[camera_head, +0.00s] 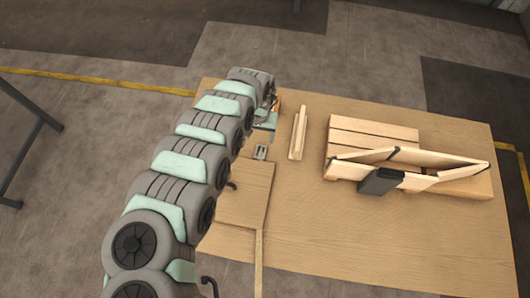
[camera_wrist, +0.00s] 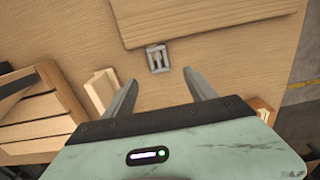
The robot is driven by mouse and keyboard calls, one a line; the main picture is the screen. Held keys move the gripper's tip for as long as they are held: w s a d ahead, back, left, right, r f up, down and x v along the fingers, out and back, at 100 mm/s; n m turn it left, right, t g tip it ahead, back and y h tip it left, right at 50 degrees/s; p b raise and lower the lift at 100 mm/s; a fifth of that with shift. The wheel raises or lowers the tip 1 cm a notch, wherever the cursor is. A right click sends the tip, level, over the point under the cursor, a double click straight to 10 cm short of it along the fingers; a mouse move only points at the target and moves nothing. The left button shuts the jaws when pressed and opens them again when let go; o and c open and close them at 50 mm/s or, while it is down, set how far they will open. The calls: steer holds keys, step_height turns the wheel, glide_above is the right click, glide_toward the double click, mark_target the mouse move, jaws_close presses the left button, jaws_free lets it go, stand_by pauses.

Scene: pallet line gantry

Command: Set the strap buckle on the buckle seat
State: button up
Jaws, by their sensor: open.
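The strap buckle is a small grey metal frame (camera_head: 261,152) lying flat on the wooden table beside the edge of a flat board. It also shows in the wrist view (camera_wrist: 157,58), near the top middle. My gripper (camera_wrist: 160,77) is open and empty, its two fingers spread apart. The buckle appears just beyond the fingertips in the wrist view, roughly centred between them and not held. In the head view my arm hides most of the gripper. A dark block (camera_head: 380,181) sits at the front of the wooden pallet; I cannot tell whether it is the buckle seat.
The slatted pallet (camera_head: 372,134) carries slanted boards on the table's right. A narrow wooden ledge piece (camera_head: 298,135) stands between buckle and pallet. The flat board (camera_head: 245,200) lies close to the buckle. The table (camera_head: 350,245) is clear in front of the pallet.

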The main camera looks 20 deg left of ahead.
steer(key=b, duration=0.1)
glide_above(260, 151)
step_height(260, 151, down, 6)
steer(key=shift+w+d+f, duration=0.1)
steer(key=shift+w, duration=0.05)
steer(key=f, duration=0.1)
steer(key=f+b, duration=0.1)
steer(key=f, duration=0.1)
steer(key=shift+s+d+f, duration=0.15)
steer(key=shift+s+f, duration=0.1)
steer(key=shift+f, duration=0.05)
steer(key=shift+f+b, duration=0.3)
jaws_close()
steer(key=shift+r, duration=0.1)
